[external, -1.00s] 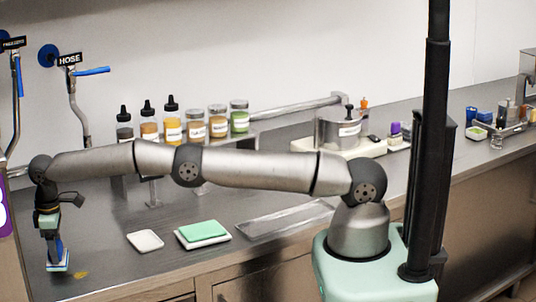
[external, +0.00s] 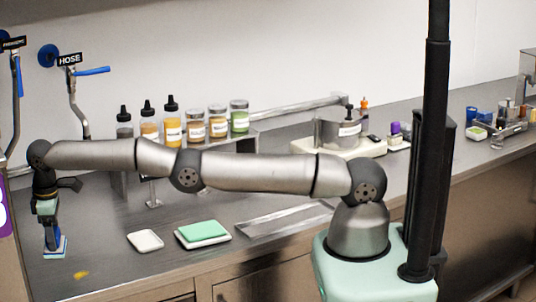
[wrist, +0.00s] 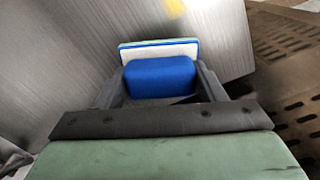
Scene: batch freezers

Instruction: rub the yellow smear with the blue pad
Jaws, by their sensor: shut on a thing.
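The yellow smear (external: 81,275) lies on the steel counter near its front edge at the left. It also shows at the top of the wrist view (wrist: 174,8). The blue pad (external: 55,246) has a blue grip block and a white and pale layer beneath. In the wrist view my gripper (wrist: 160,82) is shut on the blue block (wrist: 160,77), one finger on each side. In the external view my gripper (external: 52,232) points down, with the pad at or just above the counter, behind and left of the smear. I cannot tell whether the pad touches the steel.
A white dish (external: 145,241) and a green pad on a white tray (external: 203,245) lie right of the smear. Bottles and jars (external: 196,127) stand on a shelf at the back. A hose (external: 80,110) hangs on the wall. Bare counter surrounds the smear.

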